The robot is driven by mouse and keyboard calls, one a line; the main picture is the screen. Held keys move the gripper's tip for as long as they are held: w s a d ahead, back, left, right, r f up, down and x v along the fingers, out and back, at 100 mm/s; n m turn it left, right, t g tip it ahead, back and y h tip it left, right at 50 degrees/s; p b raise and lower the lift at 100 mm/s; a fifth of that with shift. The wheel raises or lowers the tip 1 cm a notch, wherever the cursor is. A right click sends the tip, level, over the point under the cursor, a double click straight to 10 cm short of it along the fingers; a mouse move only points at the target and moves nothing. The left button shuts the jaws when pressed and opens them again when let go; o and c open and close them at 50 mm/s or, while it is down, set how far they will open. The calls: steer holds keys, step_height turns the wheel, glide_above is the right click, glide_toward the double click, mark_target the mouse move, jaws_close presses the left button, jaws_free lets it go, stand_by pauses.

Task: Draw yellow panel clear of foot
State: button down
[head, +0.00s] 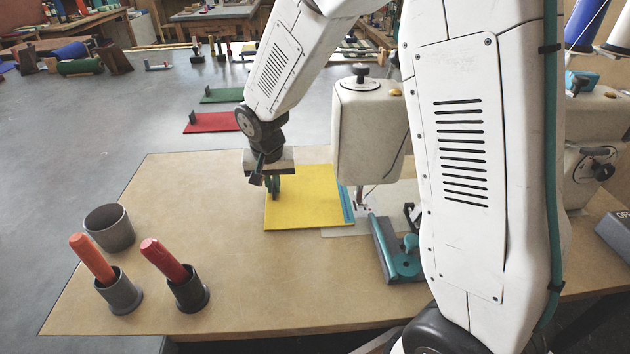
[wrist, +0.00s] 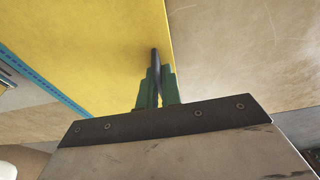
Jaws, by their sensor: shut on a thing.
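The yellow panel (head: 300,203) lies flat on the tan worktable, with a teal strip (head: 348,196) along its right edge. The panel fills much of the wrist view (wrist: 100,45), where the teal strip crosses the left side. My gripper (head: 273,188) points down at the panel's left edge. It is shut on a dark upright tab (wrist: 155,65) at that edge. The sewing machine's white head (head: 368,130) stands just right of the panel. Its needle and foot area (head: 360,195) is beside the teal strip; whether the foot touches the panel I cannot tell.
A teal and grey fixture (head: 397,250) stands right of the panel. Two dark cups with red-orange handles (head: 118,292) (head: 188,290) and an empty grey cup (head: 110,228) stand at the table's left. The tabletop (head: 200,200) left of the panel is clear. Red (head: 210,122) and green (head: 222,96) panels lie beyond.

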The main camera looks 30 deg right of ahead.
mark_target(264, 203)
steer(key=shift+a, duration=0.1)
steer(key=shift+s+a, duration=0.6)
steer(key=shift+a, duration=0.35)
steer(key=shift+s+a, duration=0.1)
steer(key=shift+a, duration=0.05)
steer(key=shift+s+a, duration=0.35)
steer(key=shift+a, duration=0.25)
steer(key=c, duration=1.9)
jaws_free()
steer(key=shift+r, duration=0.1)
